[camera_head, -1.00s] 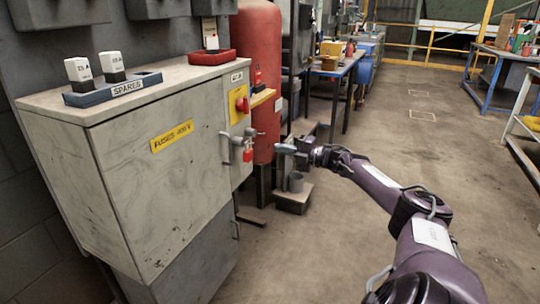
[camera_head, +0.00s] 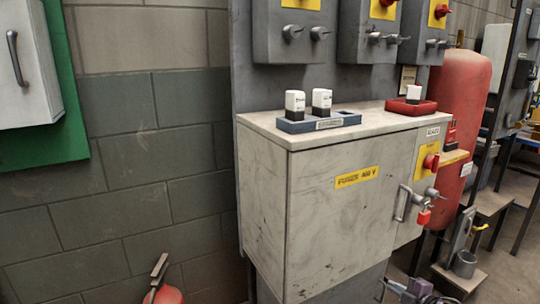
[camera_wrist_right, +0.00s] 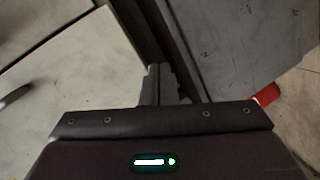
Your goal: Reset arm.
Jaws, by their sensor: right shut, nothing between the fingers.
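My right gripper (camera_head: 394,286) shows only in part at the bottom edge of the head view, below and in front of the grey fuse cabinet (camera_head: 330,230). In the right wrist view its fingers (camera_wrist_right: 158,72) are together with nothing between them. I cannot tell if it touches the cabinet. Most of my right arm is out of the head view. My left gripper is not in view. The cabinet door is closed, with a yellow fuse label, a handle, a red switch (camera_head: 430,162) and a red padlock (camera_head: 424,217) at its right.
A blue spares tray (camera_head: 290,126) with two white fuses and a red tray (camera_head: 410,109) with one stand on the cabinet top. A red tank (camera_head: 460,90) stands to the right. Grey boxes (camera_head: 293,38) hang above. A red object (camera_head: 163,296) is at lower left.

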